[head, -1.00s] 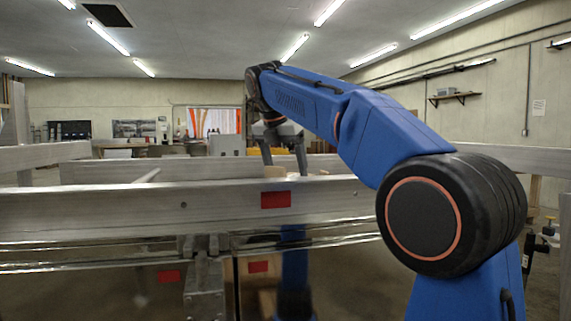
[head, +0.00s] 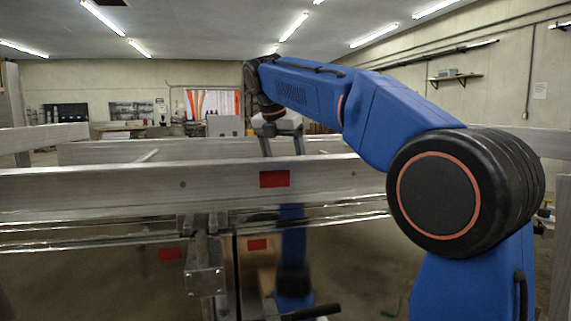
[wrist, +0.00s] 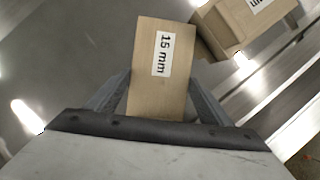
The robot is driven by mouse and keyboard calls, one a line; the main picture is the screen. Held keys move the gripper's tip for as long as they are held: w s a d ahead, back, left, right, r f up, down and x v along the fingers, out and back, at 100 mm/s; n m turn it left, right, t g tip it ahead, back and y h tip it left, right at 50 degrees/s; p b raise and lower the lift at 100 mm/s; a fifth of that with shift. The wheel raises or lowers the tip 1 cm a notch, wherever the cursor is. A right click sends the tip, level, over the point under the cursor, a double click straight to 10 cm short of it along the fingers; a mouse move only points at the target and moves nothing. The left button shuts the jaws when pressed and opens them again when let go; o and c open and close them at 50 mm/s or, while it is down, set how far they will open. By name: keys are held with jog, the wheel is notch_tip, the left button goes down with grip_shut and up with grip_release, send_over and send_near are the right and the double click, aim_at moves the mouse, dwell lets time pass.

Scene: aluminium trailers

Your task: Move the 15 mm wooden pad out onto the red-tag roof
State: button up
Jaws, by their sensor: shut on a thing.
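The wooden pad (wrist: 158,90), labelled "15 mm", stands between the two fingers of my gripper (wrist: 160,78) in the wrist view. My gripper is shut on it. In the head view my gripper (head: 283,154) points down behind the top edge of the near aluminium beam, and the pad is hidden there. A red tag (head: 274,179) is on the face of that beam (head: 100,188). I cannot tell which surface is the red-tag roof.
Another wooden block (wrist: 228,28) with a partly cut-off label lies close to the pad's upper right in the wrist view. Bright metal rails (wrist: 270,85) run along the right. More aluminium beams (head: 200,150) stand behind the near one.

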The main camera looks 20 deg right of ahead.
jog(key=shift+f, duration=0.55)
jog(key=o, duration=1.4)
jog(key=shift+o, duration=0.2)
